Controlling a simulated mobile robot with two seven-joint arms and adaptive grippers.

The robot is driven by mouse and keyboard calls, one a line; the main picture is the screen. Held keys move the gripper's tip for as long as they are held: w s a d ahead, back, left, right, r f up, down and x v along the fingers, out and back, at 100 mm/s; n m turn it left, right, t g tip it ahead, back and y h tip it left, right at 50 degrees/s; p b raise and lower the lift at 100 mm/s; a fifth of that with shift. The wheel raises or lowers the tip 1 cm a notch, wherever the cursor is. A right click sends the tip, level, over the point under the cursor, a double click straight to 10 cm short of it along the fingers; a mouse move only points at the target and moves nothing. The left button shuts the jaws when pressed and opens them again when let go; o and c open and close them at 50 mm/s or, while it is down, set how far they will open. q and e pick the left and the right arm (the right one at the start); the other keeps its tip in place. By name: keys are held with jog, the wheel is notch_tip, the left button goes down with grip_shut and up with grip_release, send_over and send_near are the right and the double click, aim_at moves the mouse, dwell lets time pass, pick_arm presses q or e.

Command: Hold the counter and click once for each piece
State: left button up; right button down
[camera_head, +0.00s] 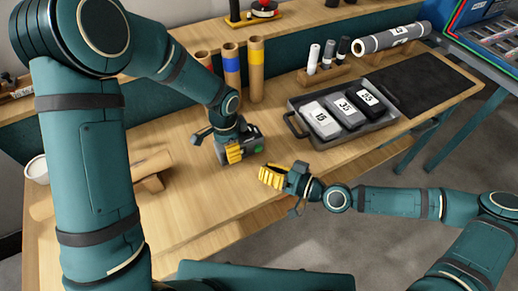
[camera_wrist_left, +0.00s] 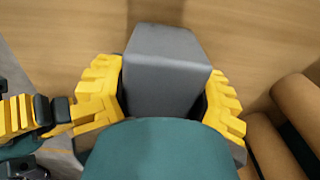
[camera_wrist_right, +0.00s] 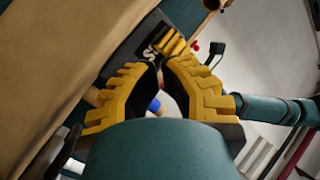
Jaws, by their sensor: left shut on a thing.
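My left gripper (camera_head: 236,152) is shut on the counter (camera_head: 254,146), a small grey box with a green spot. It holds the counter low over the middle of the table. In the left wrist view the grey counter body (camera_wrist_left: 165,75) sits between the yellow fingers. My right gripper (camera_head: 270,176) is near the table's front edge, just right of the counter and apart from it. Its yellow fingertips look together and empty. In the right wrist view the counter's dark face with white digits (camera_wrist_right: 150,50) lies just beyond those fingertips.
Upright brown tubes (camera_head: 231,72) with coloured bands stand at the back. A grey roll (camera_head: 385,41) lies behind a black mat (camera_head: 425,88).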

aim_at(258, 148)
jog(key=shift+s+d, duration=0.4)
jog(key=shift+s, duration=0.35)
jog(key=shift+s+d, duration=0.45)
jog(key=shift+s, duration=0.25)
jog(key=shift+s+d, duration=0.4)
jog(key=shift+s, duration=0.35)
jog(key=shift+w+a, duration=0.1)
jog(key=shift+w, duration=0.05)
jog(key=shift+w+a, duration=0.75)
jog(key=shift+w, duration=0.45)
jog(key=shift+w+a, duration=0.7)
jog(key=shift+w, duration=0.55)
jog(key=shift+w+a, duration=0.75)
jog(key=shift+w, duration=0.45)
jog(key=shift+w+a, duration=0.1)
jog(key=shift+w+a, duration=0.15)
jog(key=shift+w, duration=0.1)
